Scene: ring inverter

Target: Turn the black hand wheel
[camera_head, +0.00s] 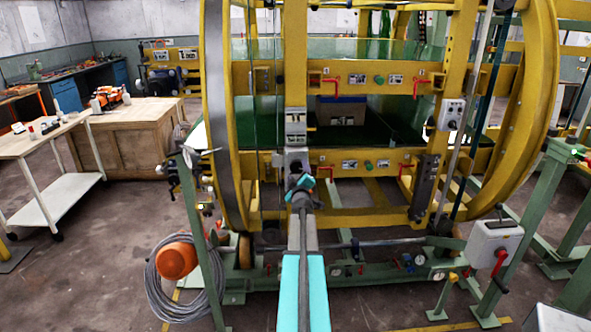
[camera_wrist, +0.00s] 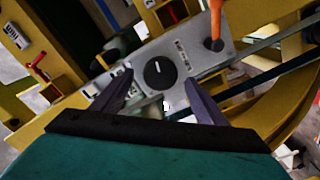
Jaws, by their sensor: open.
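The black hand wheel (camera_wrist: 158,72) shows in the wrist view as a round black knob with a pale mark, on a grey panel (camera_wrist: 182,50). My gripper (camera_wrist: 160,80) is open, with one finger to each side of the wheel in this view. The gap in depth between the fingertips and the wheel is hard to judge. In the head view my gripper (camera_head: 300,182) is in front of the yellow frame, at a small grey panel (camera_head: 296,160). The wheel is hidden there behind my gripper and arm.
An orange lever (camera_wrist: 214,25) stands on the same panel, close to the wheel. Yellow beams (camera_wrist: 262,22) surround the panel. In the head view, a red-handled switch box (camera_head: 496,243) is at the right and an orange reel (camera_head: 177,257) at the lower left.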

